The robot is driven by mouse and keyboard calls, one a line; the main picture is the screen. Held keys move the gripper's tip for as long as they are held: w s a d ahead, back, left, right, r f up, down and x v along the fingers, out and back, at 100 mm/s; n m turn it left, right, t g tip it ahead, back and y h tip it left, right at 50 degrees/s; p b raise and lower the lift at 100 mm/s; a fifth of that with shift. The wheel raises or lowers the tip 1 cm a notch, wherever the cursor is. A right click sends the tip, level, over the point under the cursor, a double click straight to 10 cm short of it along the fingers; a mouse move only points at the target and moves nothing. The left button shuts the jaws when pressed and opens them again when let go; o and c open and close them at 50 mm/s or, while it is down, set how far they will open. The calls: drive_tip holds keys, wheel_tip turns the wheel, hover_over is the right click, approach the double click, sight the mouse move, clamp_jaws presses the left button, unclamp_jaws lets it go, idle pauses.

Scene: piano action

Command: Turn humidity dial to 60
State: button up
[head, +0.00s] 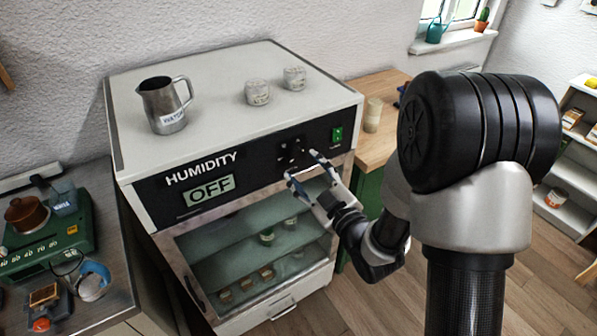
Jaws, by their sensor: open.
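The humidity cabinet (150,195) has a black front panel with the word HUMIDITY and a display (209,190) that reads OFF. The humidity dial (291,154) is a dark knob on the panel, right of the lettering, with pale marks around it. Its setting is too small to read. My gripper (302,166) is open and empty in front of the panel, with its fingertips spread near the dial. I cannot tell whether a finger touches it.
A green switch (337,134) is at the panel's right end. A metal jug (165,105) and two small jars (258,92) stand on the cabinet top. Below the panel is a glass door (235,285) with shelves behind it. A wooden side table (378,140) stands to the right.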

sight(296, 158)
drive_tip(key=shift+x, duration=2.3)
drive_tip(key=shift+r, duration=0.1)
drive_tip(key=c, duration=1.1)
